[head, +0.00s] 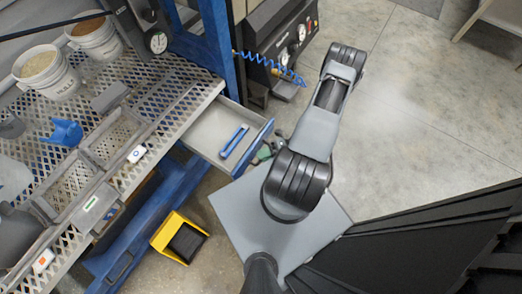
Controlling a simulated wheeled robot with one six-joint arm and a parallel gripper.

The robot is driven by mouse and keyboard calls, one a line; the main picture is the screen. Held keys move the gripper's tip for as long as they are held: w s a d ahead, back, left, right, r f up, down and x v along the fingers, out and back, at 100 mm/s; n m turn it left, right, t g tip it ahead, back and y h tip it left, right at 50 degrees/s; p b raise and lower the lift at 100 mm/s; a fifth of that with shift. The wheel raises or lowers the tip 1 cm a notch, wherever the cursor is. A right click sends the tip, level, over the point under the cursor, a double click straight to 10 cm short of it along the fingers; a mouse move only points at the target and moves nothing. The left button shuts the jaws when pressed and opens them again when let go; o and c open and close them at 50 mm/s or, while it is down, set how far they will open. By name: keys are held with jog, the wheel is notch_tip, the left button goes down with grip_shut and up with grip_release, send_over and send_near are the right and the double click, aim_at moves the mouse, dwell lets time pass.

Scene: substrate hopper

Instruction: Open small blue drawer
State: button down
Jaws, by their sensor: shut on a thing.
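The small blue drawer (262,137) stands pulled open under the right end of the metal mesh bench, in the head view. Its pale grey inside shows, with a blue handle-shaped piece (234,141) lying in it. My arm stands just right of the drawer, and its links cover the floor beside it. I cannot make out my gripper; it seems hidden behind my arm. A small grey-green shape (263,153) shows at the drawer's front, too small and partly covered to tell what it is. The outer face of the drawer is mostly hidden.
The mesh bench (150,134) carries white buckets (96,36), a blue scoop (64,132) and grey trays. A yellow and black bin (180,237) stands on the floor below. A dark machine with gauges (282,40) and a coiled blue hose (270,66) stands behind. Floor at the upper right is clear.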

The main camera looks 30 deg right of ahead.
dwell(0.3)
jog(key=c, duration=1.4)
grip_release()
jog(key=shift+c, duration=0.2)
jog(key=shift+d, duration=0.1)
jog(key=p+v, duration=0.2)
jog(key=v, duration=1.2)
jog(key=shift+s, duration=0.15)
